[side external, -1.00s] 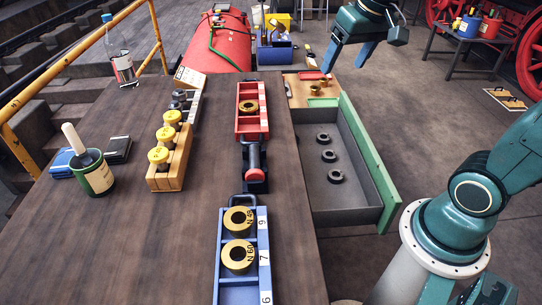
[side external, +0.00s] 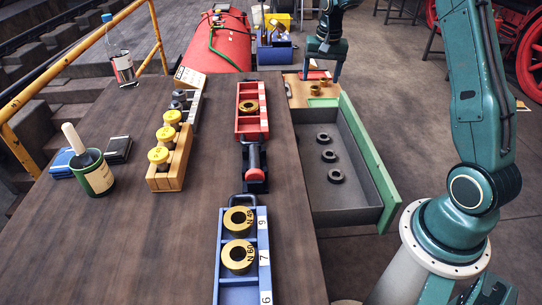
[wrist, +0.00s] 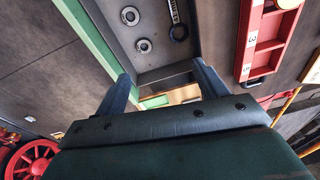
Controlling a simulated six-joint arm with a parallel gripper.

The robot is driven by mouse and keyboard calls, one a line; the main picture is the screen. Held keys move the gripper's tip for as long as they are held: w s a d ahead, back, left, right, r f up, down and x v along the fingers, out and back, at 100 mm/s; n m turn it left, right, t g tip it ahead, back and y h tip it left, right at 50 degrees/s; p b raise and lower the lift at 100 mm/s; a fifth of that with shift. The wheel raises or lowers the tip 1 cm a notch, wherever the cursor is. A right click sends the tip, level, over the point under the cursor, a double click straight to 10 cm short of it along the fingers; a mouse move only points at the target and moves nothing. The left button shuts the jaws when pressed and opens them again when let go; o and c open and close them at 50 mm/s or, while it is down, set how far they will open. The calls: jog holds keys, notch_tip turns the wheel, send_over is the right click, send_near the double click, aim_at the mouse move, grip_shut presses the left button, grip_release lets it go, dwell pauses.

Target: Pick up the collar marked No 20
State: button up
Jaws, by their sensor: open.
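No mark No 20 can be read on any collar. Two brass collars, marked No 45 (side external: 238,220) and No 60 (side external: 238,256), sit in the blue tray (side external: 218,285). Another brass collar (side external: 249,106) is in the red tray (side external: 252,128). Three dark collars (side external: 329,156) lie in the open drawer (side external: 350,200); rings also show in the wrist view (wrist: 142,45). Small brass collars (side external: 321,87) stand on the wooden section at the far end. My gripper (side external: 323,76) is open, fingers down, above that far end. Its fingers (wrist: 160,72) show empty in the wrist view.
A wooden rack (side external: 163,185) with yellow-topped pieces stands left of the trays. A green cup (side external: 98,178) with a white-handled tool and a bottle (side external: 122,68) stand farther left. The drawer's green front (side external: 368,150) juts out to the right of the table.

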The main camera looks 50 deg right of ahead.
jog(key=shift+w+d+f+m+g+y, duration=0.15)
jog(key=shift+d+f+m, duration=0.4)
jog(key=shift+d+f, duration=2.25)
jog(key=shift+w+d+f+m+g+y, duration=0.1)
jog(key=shift+w+d+f+m+g, duration=0.35)
jog(key=shift+f, duration=4.5)
jog(key=shift+s+d+f+m+y, duration=0.1)
jog(key=shift+d+f+m, duration=0.6)
jog(key=shift+d+f, duration=2.15)
jog(key=shift+a+f, duration=1.15)
jog(key=shift+w+f, duration=0.1)
jog(key=shift+f, duration=2.4)
jog(key=c, duration=1.1)
jog(key=shift+c, duration=0.6)
